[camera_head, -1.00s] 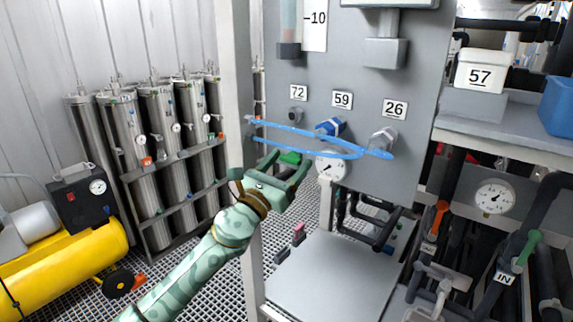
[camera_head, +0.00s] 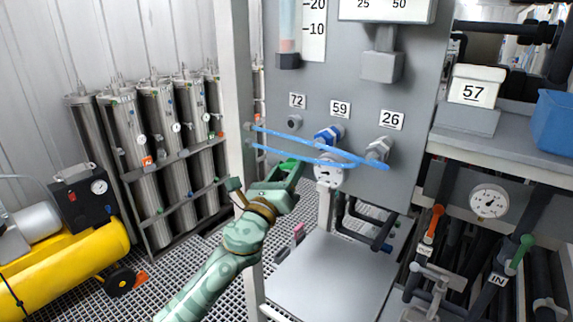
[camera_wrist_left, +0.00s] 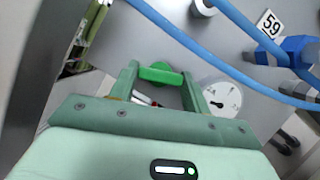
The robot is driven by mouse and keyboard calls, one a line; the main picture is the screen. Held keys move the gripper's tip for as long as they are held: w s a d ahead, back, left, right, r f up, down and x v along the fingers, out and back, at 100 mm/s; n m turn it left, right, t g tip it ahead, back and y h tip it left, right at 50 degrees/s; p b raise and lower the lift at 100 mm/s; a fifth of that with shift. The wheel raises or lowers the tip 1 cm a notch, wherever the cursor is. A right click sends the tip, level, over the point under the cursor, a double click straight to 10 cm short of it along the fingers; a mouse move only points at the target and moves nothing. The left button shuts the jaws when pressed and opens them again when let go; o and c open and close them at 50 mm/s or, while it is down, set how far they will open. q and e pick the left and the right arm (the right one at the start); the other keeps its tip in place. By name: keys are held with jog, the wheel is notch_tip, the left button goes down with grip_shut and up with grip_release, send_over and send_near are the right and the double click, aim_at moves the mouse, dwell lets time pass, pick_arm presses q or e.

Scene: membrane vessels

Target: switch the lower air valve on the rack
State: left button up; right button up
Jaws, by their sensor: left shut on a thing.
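A green valve handle (camera_head: 289,164) sits low on the left part of the grey rack panel, below the blue hoses. My left gripper (camera_head: 292,174) is at this handle, reaching up from below left. In the left wrist view the green handle (camera_wrist_left: 161,75) lies between the two fingers of my left gripper (camera_wrist_left: 160,80), and the gripper is shut on it. The valve body behind the handle is mostly hidden. My right gripper is not in view.
Two blue hoses (camera_head: 300,158) cross just above my left gripper. A round gauge (camera_head: 328,173) is close on its right. A white rack post (camera_head: 234,80) stands to the left. Steel cylinders (camera_head: 160,130) and a yellow tank (camera_head: 75,255) stand further left.

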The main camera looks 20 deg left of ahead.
pick_arm(q)
jog(key=n+p, duration=0.1)
jog(key=n+y+p, duration=0.1)
jog(key=n, duration=0.1)
jog(key=n+y+p, duration=0.1)
jog(key=n, duration=0.1)
jog(key=shift+d+r, duration=0.1)
jog(key=shift+r, duration=0.15)
jog(key=n+g+y+p, duration=0.1)
jog(key=n+p, duration=0.1)
jog(key=n+y+p, duration=0.1)
jog(key=n+p, duration=0.1)
jog(key=n, duration=0.1)
jog(key=shift+d+r+n+g, duration=0.1)
jog(key=shift+r+n+g, duration=0.05)
jog(key=shift+n+g, duration=0.2)
jog(key=shift+n+g+y+p, duration=0.4)
jog(key=shift+n+g+p, duration=0.25)
jog(key=shift+n+p, duration=1.25)
jog(key=shift+f, duration=0.2)
jog(key=o, duration=1)
jog(key=shift+c, duration=0.2)
jog(key=shift+s, duration=0.1)
